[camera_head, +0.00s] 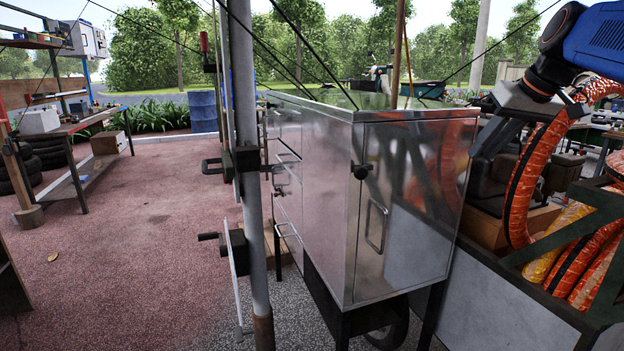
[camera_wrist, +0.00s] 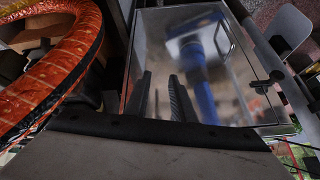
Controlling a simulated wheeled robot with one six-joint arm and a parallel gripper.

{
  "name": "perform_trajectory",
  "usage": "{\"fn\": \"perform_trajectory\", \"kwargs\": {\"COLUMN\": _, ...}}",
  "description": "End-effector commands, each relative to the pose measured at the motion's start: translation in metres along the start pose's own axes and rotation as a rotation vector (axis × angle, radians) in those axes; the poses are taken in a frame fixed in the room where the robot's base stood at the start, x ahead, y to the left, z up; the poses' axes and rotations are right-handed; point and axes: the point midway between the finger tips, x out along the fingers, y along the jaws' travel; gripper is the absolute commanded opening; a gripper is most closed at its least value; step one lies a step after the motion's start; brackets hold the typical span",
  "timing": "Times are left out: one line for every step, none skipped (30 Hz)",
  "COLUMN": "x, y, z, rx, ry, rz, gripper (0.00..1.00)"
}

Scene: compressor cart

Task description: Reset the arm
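My arm (camera_head: 600,40) comes in blue at the upper right of the head view, right of a silver metal cabinet (camera_head: 405,200). In the wrist view my gripper (camera_wrist: 159,97) shows two dark fingers with a gap between them and nothing in the gap. The fingers point toward the shiny cabinet door (camera_wrist: 150,50), which mirrors a blue arm shape. In the head view the door is closed, with a loop handle (camera_head: 376,226) and a black latch (camera_head: 362,171). The gap from fingers to door is hard to judge.
Orange ribbed hoses (camera_head: 535,170) curve close beside the arm at right. A grey upright pole (camera_head: 248,150) and slanting black cables stand left of the cabinet. A workbench (camera_head: 75,130) is at far left. The reddish paved floor (camera_head: 140,230) is mostly clear.

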Motion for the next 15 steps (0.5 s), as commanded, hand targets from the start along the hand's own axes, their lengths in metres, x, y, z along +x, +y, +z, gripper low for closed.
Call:
{"fn": "perform_trajectory", "kwargs": {"x": 0.007, "y": -0.014, "z": 0.023, "rx": 0.006, "ry": -0.014, "rz": 0.006, "gripper": 0.23}}
{"fn": "perform_trajectory", "kwargs": {"x": 0.012, "y": -0.02, "z": 0.035, "rx": 0.012, "ry": -0.022, "rz": 0.011, "gripper": 0.23}}
{"fn": "perform_trajectory", "kwargs": {"x": 0.018, "y": -0.027, "z": 0.052, "rx": 0.02, "ry": -0.032, "rz": 0.019, "gripper": 0.23}}
{"fn": "perform_trajectory", "kwargs": {"x": 0.022, "y": -0.033, "z": 0.065, "rx": 0.026, "ry": -0.039, "rz": 0.024, "gripper": 0.23}}
{"fn": "perform_trajectory", "kwargs": {"x": 0.027, "y": -0.037, "z": 0.077, "rx": 0.03, "ry": -0.046, "rz": 0.031, "gripper": 0.23}}
{"fn": "perform_trajectory", "kwargs": {"x": 0.034, "y": -0.044, "z": 0.095, "rx": 0.037, "ry": -0.056, "rz": 0.037, "gripper": 0.23}}
{"fn": "perform_trajectory", "kwargs": {"x": 0.038, "y": -0.048, "z": 0.109, "rx": 0.042, "ry": -0.062, "rz": 0.044, "gripper": 0.23}}
{"fn": "perform_trajectory", "kwargs": {"x": 0.043, "y": -0.053, "z": 0.122, "rx": 0.045, "ry": -0.069, "rz": 0.05, "gripper": 0.23}}
{"fn": "perform_trajectory", "kwargs": {"x": 0.05, "y": -0.058, "z": 0.141, "rx": 0.051, "ry": -0.077, "rz": 0.058, "gripper": 0.23}}
{"fn": "perform_trajectory", "kwargs": {"x": 0.055, "y": -0.062, "z": 0.155, "rx": 0.053, "ry": -0.082, "rz": 0.064, "gripper": 0.23}}
{"fn": "perform_trajectory", "kwargs": {"x": 0.06, "y": -0.066, "z": 0.169, "rx": 0.056, "ry": -0.088, "rz": 0.07, "gripper": 0.23}}
{"fn": "perform_trajectory", "kwargs": {"x": 0.067, "y": -0.07, "z": 0.188, "rx": 0.059, "ry": -0.095, "rz": 0.079, "gripper": 0.23}}
{"fn": "perform_trajectory", "kwargs": {"x": 0.072, "y": -0.073, "z": 0.202, "rx": 0.061, "ry": -0.1, "rz": 0.085, "gripper": 0.23}}
{"fn": "perform_trajectory", "kwargs": {"x": 0.078, "y": -0.075, "z": 0.217, "rx": 0.063, "ry": -0.105, "rz": 0.091, "gripper": 0.23}}
{"fn": "perform_trajectory", "kwargs": {"x": 0.086, "y": -0.079, "z": 0.236, "rx": 0.065, "ry": -0.111, "rz": 0.099, "gripper": 0.23}}
